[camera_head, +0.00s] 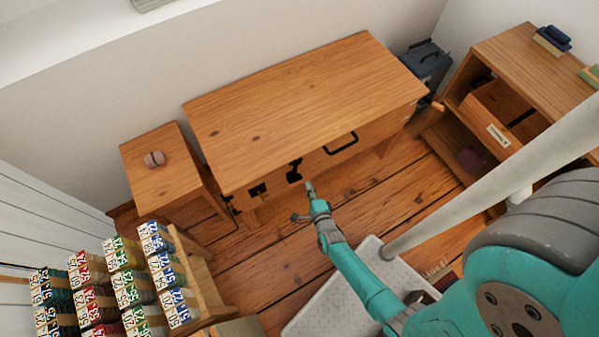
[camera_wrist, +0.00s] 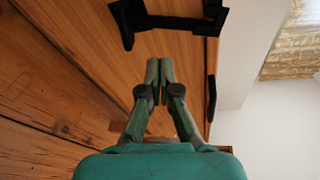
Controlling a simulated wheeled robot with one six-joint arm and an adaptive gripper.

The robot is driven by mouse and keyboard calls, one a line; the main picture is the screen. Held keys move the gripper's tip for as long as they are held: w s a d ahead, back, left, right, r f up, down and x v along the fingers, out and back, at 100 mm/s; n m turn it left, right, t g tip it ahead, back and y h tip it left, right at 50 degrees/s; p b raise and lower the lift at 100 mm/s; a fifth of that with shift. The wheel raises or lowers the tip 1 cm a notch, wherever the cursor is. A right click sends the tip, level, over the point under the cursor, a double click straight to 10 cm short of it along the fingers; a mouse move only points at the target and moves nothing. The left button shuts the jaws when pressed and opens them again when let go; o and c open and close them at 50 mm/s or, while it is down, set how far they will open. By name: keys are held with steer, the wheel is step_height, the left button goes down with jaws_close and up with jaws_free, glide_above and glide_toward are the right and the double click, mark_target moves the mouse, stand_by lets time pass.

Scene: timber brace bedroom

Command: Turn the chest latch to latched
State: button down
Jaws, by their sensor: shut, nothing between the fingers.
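The wooden chest (camera_head: 300,105) stands against the back wall, its lid down. A black latch piece (camera_head: 294,172) sits on its front face below the lid edge. In the wrist view, a black angled fitting (camera_wrist: 170,22), probably this latch, is on the wood beyond my fingertips. My gripper (camera_head: 310,187) is in front of the chest, close to the latch in the head view. In the wrist view my gripper (camera_wrist: 159,72) has its fingers together and empty, apart from the black fitting in the picture. I cannot tell the latch's exact setting.
A black handle (camera_head: 342,143) is on the chest front, right of the latch. A small side table (camera_head: 160,185) stands left. A rack of labelled spools (camera_head: 120,285) is front left. An open shelf (camera_head: 515,60) is right. Bare floor (camera_head: 270,250) lies before the chest.

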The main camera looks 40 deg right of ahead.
mark_target(307, 157)
step_height(307, 157, up, 2)
steer(key=s+d+r+m+h, duration=0.1)
steer(key=s+d+m+h, duration=0.1)
steer(key=d, duration=0.1)
steer(key=x, duration=0.9)
steer(key=shift+w+f, duration=0.1)
steer(key=shift+f, duration=0.15)
steer(key=shift+w+a+r, duration=0.1)
steer(key=shift+w+a, duration=0.05)
steer(key=shift+a, duration=0.35)
steer(key=shift+w+a+r, duration=0.1)
steer(key=shift+w+a, duration=0.05)
steer(key=shift+a, duration=0.35)
steer(key=shift+w+a+r, duration=0.15)
steer(key=shift+a, duration=0.3)
steer(key=shift+w+a+r, duration=0.15)
steer(key=shift+a, duration=0.3)
